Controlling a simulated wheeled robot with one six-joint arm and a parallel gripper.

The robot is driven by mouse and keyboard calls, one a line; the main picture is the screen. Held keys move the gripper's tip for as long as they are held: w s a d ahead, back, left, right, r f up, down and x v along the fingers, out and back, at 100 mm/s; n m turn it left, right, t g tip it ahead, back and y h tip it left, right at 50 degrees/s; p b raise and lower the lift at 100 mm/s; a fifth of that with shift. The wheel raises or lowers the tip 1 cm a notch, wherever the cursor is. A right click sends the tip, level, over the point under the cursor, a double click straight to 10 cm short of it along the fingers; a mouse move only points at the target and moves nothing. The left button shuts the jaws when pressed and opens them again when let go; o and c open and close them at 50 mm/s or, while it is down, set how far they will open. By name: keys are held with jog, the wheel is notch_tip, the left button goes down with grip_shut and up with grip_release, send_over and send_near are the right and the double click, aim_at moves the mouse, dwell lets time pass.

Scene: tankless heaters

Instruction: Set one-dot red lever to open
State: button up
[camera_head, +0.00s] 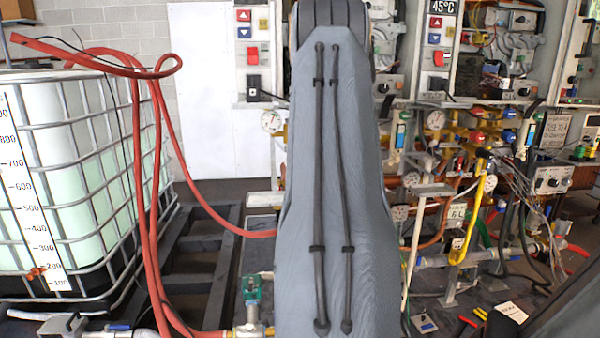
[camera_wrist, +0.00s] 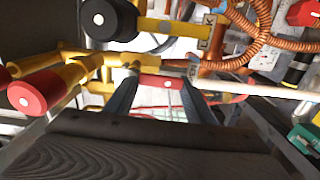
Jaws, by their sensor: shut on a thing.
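In the wrist view, the red lever (camera_wrist: 152,80) with one pale dot lies between the two fingertips of my gripper (camera_wrist: 163,88), and the jaws are shut on it. The fingers reach away from the camera on both sides of it. Whether the lever is open or closed cannot be told from this angle. In the head view my own arm fills the middle and hides the gripper and the lever.
In the wrist view, a red round-ended handle (camera_wrist: 28,92) is at left and a black knob (camera_wrist: 110,18) above. A pale rod (camera_wrist: 255,87) runs right, below orange coiled hoses (camera_wrist: 265,42). In the head view, a caged tank (camera_head: 80,180) stands left and crowded heater panels (camera_head: 490,60) right.

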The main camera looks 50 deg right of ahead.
jog(key=o, duration=1.5)
jog(key=b+v, duration=0.1)
jog(key=v, duration=0.6)
jog(key=shift+s+a+b, duration=0.25)
jog(key=shift+a+b, duration=0.05)
